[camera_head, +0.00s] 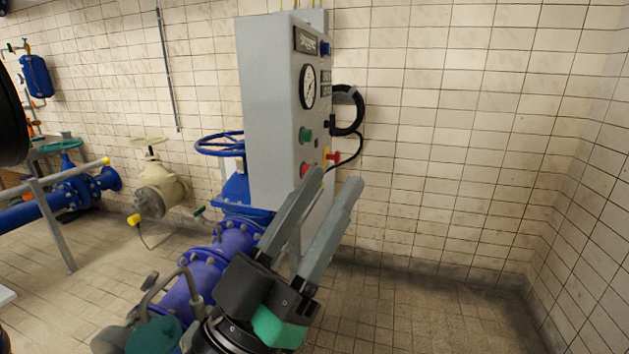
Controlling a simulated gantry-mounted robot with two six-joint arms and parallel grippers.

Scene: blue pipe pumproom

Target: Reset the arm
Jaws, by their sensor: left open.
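My left gripper (332,181) is in the lower middle of the head view, with its two long grey fingers pointing up. The fingers are apart and nothing is between them. It is in front of the lower part of a grey control cabinet (270,110), and its fingers hide part of the cabinet's lower front. I cannot tell whether they touch it. My right gripper is not in view.
The cabinet carries a round gauge (308,86), a green button (305,134) and a red-and-yellow switch (332,156). Blue pipes (204,272) and a blue handwheel (220,144) lie to the left. The tiled floor (430,315) at the right is clear up to the wall.

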